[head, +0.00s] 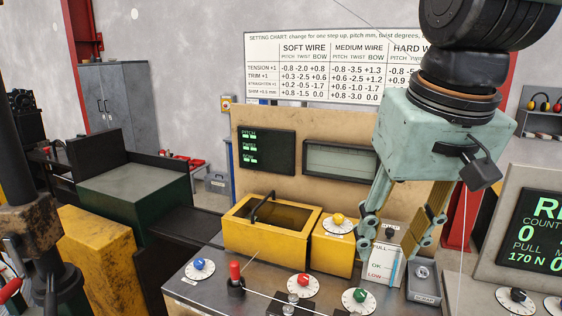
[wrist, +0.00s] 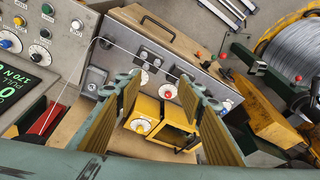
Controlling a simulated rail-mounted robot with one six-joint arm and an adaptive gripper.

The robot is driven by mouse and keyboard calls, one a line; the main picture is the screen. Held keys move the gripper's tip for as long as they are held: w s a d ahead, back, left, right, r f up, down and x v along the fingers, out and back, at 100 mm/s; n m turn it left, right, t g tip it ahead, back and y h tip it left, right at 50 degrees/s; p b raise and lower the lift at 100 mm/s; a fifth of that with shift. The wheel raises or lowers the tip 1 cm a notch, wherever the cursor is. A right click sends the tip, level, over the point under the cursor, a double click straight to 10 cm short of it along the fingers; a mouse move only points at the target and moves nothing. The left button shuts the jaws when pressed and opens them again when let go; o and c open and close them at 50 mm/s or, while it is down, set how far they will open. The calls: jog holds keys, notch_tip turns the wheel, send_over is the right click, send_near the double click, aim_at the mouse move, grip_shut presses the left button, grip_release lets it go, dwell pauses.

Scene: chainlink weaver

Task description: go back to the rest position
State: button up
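My gripper (head: 392,238) hangs at the right of the head view, pointing down, above the back right of the grey control bench (head: 330,301). Its two fingers are spread apart with nothing between them. In the wrist view my gripper (wrist: 157,86) also shows its ribbed yellow finger pads apart and empty. Below it lie the bench front with dials and a yellow box. How far the fingertips are from the bench is hard to tell.
The OK/LOW gauge card (head: 385,265) and a small grey box (head: 424,282) are close behind and below the fingers. A red-topped lever (head: 235,275) stands at front.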

jog(key=s+d+f+b, duration=0.1)
jog(key=s+d+f, duration=0.1)
jog(key=s, duration=0.5)
jog(key=s+d+f, duration=0.2)
jog(key=s+f, duration=0.2)
jog(key=s, duration=0.3)
jog(key=shift+t+b, duration=0.35)
jog(key=shift+t, duration=0.05)
jog(key=shift+w, duration=0.1)
dwell(1.0)
